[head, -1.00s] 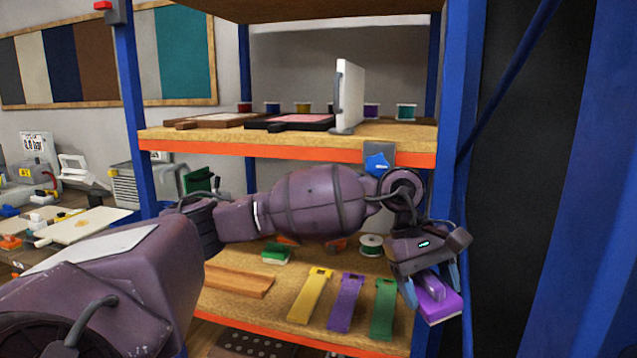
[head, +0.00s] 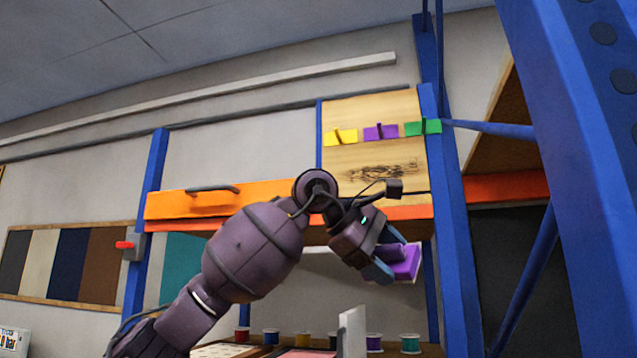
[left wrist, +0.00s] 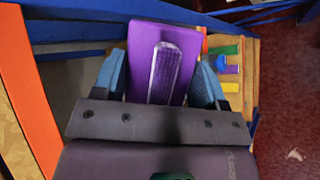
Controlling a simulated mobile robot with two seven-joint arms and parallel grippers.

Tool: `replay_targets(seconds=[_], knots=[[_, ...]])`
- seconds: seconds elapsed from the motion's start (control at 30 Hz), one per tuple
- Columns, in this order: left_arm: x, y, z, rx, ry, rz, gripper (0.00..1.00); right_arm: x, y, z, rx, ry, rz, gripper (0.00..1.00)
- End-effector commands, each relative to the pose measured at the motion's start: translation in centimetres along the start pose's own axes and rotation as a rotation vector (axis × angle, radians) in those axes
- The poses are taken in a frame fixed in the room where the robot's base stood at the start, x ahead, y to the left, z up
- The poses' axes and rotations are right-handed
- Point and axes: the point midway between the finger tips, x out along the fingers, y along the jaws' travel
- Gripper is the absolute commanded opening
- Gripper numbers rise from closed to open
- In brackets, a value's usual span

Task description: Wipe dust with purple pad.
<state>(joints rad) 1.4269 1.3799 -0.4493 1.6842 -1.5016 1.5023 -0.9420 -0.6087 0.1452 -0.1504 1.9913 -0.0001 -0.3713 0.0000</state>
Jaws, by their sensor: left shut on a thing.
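The purple pad (head: 402,262) is held in my left gripper (head: 384,268), in front of the shelf rack and below the orange-edged upper shelf. In the left wrist view the pad (left wrist: 162,60) shows its purple handle between the two blue fingers of the gripper (left wrist: 163,80), which are shut on it. A dark scribble-like dust patch (head: 380,178) lies on the wooden back panel (head: 350,118), above the pad and apart from it. The pad's working face is hidden in the head view. My right gripper is in neither view.
Yellow (head: 341,137), purple (head: 381,132) and green (head: 423,127) blocks sit on the upper panel. An orange drawer (head: 215,203) with a dark handle is left of it. Blue posts (head: 450,220) stand close to the right of the gripper. Several spools line the shelf below.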

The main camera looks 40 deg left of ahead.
Motion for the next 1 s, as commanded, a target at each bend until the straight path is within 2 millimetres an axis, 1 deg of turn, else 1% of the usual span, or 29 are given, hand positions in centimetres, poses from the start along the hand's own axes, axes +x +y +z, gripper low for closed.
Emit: replay_targets(seconds=[0.03, 0.1, 0.17, 0.2, 0.3, 0.4, 0.5, 0.57, 0.7, 0.87, 1.0], knots=[[-2.6, 1.6, 0.2, -0.009, 0.031, 0.055, 0.47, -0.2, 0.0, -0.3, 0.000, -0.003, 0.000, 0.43], [-5.5, 3.2, 0.1, -0.022, 0.079, 0.122, 0.47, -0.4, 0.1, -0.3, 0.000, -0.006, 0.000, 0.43], [-7.9, 4.4, 0.0, -0.030, 0.123, 0.181, 0.47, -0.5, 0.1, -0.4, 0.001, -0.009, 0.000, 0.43], [-9.5, 5.1, -0.1, -0.034, 0.153, 0.221, 0.47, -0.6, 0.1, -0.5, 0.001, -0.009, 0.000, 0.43], [-13.1, 6.7, -0.4, -0.033, 0.228, 0.323, 0.47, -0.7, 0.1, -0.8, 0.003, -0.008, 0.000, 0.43], [-16.2, 7.8, -0.8, -0.017, 0.303, 0.430, 0.47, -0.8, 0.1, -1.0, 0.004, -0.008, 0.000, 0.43], [-18.4, 8.6, -1.4, 0.024, 0.371, 0.544, 0.47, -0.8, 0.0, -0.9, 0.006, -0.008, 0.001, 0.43], [-18.9, 8.8, -1.5, 0.056, 0.397, 0.605, 0.47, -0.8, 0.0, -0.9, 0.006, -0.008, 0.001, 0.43], [-19.3, 8.9, -1.5, 0.107, 0.416, 0.687, 0.47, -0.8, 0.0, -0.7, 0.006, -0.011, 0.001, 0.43], [-19.3, 9.2, -1.6, 0.127, 0.420, 0.721, 0.47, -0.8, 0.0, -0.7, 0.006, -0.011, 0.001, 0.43], [-18.9, 9.6, -2.0, 0.127, 0.418, 0.722, 0.47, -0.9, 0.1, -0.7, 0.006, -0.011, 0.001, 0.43]])
